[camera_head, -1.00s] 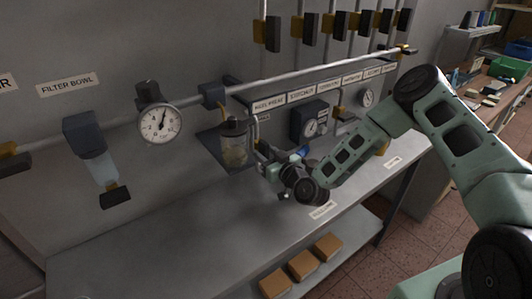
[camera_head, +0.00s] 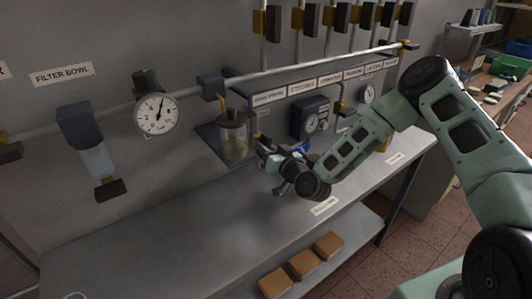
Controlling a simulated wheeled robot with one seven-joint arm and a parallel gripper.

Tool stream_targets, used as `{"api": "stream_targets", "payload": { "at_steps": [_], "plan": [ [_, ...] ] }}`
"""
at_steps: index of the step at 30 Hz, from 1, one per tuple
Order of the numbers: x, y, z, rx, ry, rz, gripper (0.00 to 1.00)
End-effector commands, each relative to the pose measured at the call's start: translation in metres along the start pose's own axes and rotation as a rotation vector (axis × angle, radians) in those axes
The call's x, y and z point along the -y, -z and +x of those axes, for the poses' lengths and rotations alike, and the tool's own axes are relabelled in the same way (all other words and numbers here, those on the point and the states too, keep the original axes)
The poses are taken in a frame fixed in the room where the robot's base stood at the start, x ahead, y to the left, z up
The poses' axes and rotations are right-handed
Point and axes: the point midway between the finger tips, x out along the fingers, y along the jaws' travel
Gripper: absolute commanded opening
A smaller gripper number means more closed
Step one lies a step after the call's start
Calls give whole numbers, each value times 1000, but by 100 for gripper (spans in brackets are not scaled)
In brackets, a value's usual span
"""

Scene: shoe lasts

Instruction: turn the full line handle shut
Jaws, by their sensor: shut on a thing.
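A pressure gauge (camera_head: 155,115) and the filter bowl (camera_head: 97,157) hang on the left. The grey bench (camera_head: 190,215) is clear at left. Several brown blocks (camera_head: 302,264) lie on the lower shelf.

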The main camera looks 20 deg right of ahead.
Motion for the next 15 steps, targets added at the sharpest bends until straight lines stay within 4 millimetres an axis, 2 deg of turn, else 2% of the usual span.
{"api": "stream_targets", "payload": {
  "at_steps": [15],
  "plan": [
    [-2,-3,0,-2,-1,494,0]
  ]
}}
